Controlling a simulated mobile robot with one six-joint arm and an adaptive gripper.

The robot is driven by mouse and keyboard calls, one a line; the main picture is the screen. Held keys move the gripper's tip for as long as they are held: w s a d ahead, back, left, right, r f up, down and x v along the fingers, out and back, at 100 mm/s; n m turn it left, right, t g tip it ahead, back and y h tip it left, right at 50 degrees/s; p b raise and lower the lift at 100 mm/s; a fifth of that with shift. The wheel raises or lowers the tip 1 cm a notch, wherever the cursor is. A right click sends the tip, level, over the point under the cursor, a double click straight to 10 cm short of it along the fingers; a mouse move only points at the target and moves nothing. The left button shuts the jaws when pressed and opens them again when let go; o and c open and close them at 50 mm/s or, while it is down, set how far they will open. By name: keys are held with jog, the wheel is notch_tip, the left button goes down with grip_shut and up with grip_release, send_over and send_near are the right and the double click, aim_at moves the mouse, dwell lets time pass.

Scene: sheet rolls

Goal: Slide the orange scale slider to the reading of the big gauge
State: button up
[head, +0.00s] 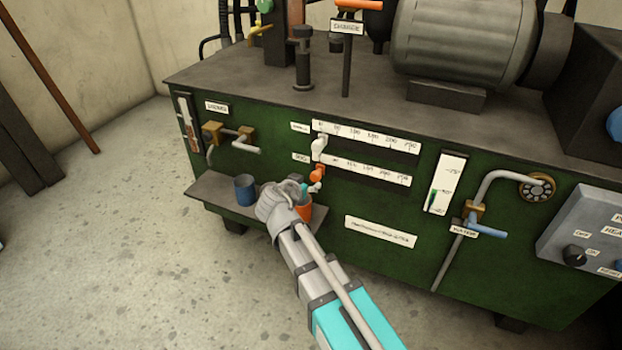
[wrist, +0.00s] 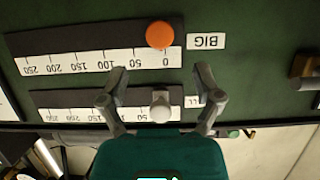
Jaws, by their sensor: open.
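The orange slider knob (wrist: 159,34) sits near the 0 end of the BIG scale (wrist: 95,62), which looks upside down in the wrist view. In the head view the orange knob (head: 317,174) is at the left end of the lower scale (head: 370,171). My gripper (wrist: 207,80) is open, its fingers spread. The orange knob lies beyond the fingertips, not between them, with no contact visible. In the head view my gripper (head: 308,189) is just below the orange knob. I cannot make out a big gauge with a readable value.
A white slider knob (wrist: 160,106) on the small scale appears between my fingers in the wrist view. A blue cup (head: 245,190) and an orange cup (head: 304,209) stand on the shelf. A vertical white gauge (head: 446,180) and blue-handled valve (head: 485,229) are to the right.

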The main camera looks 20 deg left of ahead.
aim_at(314, 177)
jog(key=b+x, duration=0.2)
jog(key=x, duration=0.5)
jog(key=shift+w+f, duration=0.1)
jog(key=shift+w, duration=0.2)
jog(key=shift+c, duration=0.3)
grip_shut()
